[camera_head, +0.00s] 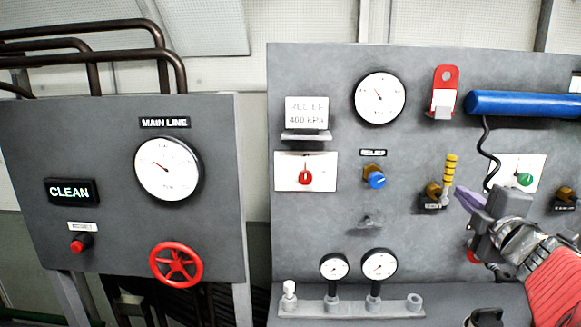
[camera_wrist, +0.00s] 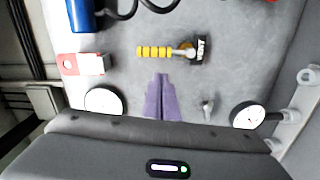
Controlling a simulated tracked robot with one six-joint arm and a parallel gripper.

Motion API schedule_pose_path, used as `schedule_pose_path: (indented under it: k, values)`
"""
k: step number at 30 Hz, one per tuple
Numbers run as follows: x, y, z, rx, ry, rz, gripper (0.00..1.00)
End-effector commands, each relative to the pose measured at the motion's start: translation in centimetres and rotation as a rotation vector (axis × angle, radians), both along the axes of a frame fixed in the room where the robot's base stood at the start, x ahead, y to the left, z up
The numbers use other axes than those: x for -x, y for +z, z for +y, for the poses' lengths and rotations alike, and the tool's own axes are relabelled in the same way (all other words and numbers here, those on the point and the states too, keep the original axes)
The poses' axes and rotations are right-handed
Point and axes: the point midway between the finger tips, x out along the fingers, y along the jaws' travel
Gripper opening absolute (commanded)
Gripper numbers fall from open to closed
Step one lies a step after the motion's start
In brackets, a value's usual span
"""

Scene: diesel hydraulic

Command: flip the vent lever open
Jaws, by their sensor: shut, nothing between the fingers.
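The vent lever (camera_head: 450,171) has a ribbed yellow handle and stands upright from a brass valve on the right panel, with a small label below it. In the wrist view the lever (camera_wrist: 155,52) lies sideways, its handle pointing left, and the label (camera_wrist: 200,48) reads VENT. My gripper (camera_head: 461,194) has purple fingers, shut and empty, just right of and below the handle in the head view. In the wrist view the fingertips (camera_wrist: 160,76) point toward the handle, with a visible gap in the picture. Contact cannot be told from the head view.
A blue cylinder (camera_head: 525,103) with a coiled black cord hangs at upper right. A blue relief knob (camera_head: 376,180) sits left of the lever, and a red tag (camera_head: 444,90) above it. Small gauges (camera_head: 380,264) stand below. The left panel holds a red handwheel (camera_head: 176,265).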

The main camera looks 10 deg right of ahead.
Motion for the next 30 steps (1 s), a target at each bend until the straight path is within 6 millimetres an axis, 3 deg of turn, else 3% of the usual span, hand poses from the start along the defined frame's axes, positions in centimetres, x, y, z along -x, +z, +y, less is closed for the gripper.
schedule_pose_path:
  k: [7,18,25,30]
  values:
    - [1.6,0.1,1.3,0.114,0.146,-0.005,0.00]
    - [2.0,0.1,1.6,0.131,0.167,-0.005,0.00]
    - [1.4,0.1,1.5,0.130,0.168,-0.007,0.00]
    - [-0.1,0.0,1.3,0.128,0.168,-0.006,0.00]
